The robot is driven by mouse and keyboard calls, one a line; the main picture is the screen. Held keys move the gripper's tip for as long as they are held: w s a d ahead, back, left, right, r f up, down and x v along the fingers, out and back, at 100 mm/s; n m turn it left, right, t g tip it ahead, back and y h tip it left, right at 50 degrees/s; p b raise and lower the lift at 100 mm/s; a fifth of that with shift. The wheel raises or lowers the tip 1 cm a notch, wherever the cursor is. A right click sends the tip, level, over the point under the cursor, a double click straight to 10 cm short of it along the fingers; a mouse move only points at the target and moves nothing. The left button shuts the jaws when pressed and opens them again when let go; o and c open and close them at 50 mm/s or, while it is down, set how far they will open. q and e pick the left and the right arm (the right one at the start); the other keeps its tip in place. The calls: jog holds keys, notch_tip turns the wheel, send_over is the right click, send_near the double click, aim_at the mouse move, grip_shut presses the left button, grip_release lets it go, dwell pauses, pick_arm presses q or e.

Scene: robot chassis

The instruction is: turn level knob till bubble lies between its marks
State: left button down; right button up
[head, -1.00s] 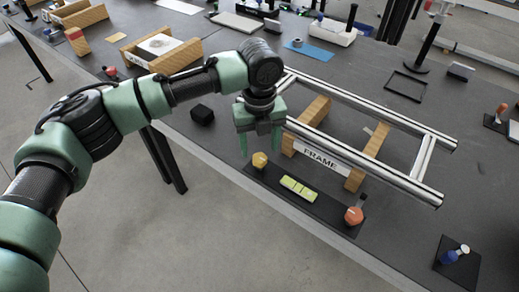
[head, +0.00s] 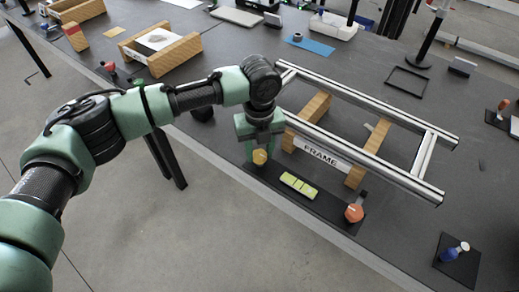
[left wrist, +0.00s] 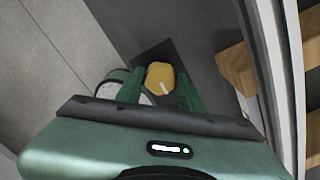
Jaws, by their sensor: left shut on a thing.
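A yellow knob (head: 260,157) stands at the left end of a black strip (head: 322,206) near the table's front edge. It also shows in the left wrist view (left wrist: 160,76), with a pale line on its top. My left gripper (head: 261,150) points down over it and is shut on it, a finger on each side. A yellow-green level vial (head: 298,186) lies in the middle of the strip; its bubble and marks are too small to read. An orange-red knob (head: 354,213) stands at the strip's right end. My right gripper is not in view.
A metal rail frame (head: 375,152) labelled FRAME rests on wooden blocks (head: 369,150) just behind the strip. A blue knob on a black plate (head: 457,256) stands at the front right. A wooden tray (head: 160,50) stands at the back left.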

pick_arm(q)
jog(key=shift+r+n+p, duration=0.2)
jog(key=shift+n+p, duration=0.2)
jog(key=shift+p, duration=0.35)
jog(key=n+p, duration=0.8)
jog(key=p, duration=0.1)
jog(key=shift+r+p, duration=0.1)
jog(key=shift+p, duration=0.2)
jog(key=n+p, duration=0.3)
jog(key=n, duration=0.1)
jog(key=n+p, duration=0.4)
jog(key=n, duration=0.1)
jog(key=n+p, duration=0.2)
jog(key=n, duration=0.1)
jog(key=shift+n, duration=0.4)
jog(key=shift+w+n+p, duration=0.1)
jog(key=shift+n+p, duration=0.4)
jog(key=shift+n, duration=0.5)
